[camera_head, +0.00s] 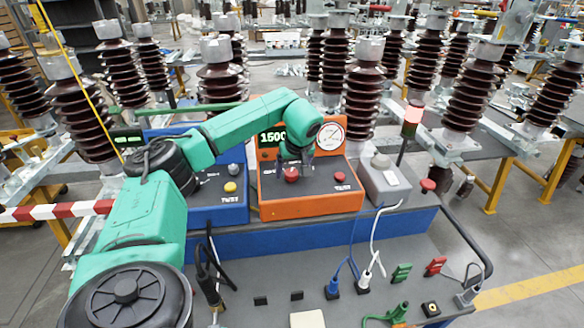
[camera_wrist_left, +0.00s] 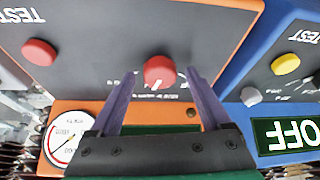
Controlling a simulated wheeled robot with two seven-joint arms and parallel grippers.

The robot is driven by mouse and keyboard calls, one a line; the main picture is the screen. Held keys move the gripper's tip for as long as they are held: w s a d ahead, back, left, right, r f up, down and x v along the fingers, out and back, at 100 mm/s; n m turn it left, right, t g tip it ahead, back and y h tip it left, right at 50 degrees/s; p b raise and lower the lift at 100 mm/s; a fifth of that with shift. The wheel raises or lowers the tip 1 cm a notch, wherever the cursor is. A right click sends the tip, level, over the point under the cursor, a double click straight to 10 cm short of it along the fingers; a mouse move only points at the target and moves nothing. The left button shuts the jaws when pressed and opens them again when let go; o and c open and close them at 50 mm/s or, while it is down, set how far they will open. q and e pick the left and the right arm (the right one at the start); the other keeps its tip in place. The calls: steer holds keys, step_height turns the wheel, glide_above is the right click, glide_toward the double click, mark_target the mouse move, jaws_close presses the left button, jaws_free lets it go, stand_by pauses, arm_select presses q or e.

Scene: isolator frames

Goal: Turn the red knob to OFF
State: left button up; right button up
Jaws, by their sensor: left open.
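The red knob (camera_head: 291,174) is on the sloped dark panel of the orange test box (camera_head: 309,207). In the left wrist view the knob (camera_wrist_left: 159,70) shows a white pointer mark directed toward the bottom of the picture, at small lettering too blurred to read. My left gripper (camera_head: 293,160) reaches down over the panel from behind the knob. Its two purple fingers (camera_wrist_left: 159,80) are open, one on each side of the knob, with a visible gap at both sides.
A red button (camera_head: 339,177) and a round dial gauge (camera_head: 331,136) are on the same box. A blue box (camera_head: 216,190) with a yellow button (camera_head: 230,187) stands left; its display (camera_wrist_left: 287,133) reads OFF. A grey box (camera_head: 384,180) stands right. Cables (camera_head: 351,260) lie in front.

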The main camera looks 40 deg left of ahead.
arm_select(q)
steer(key=shift+s+d, duration=0.1)
jaws_close()
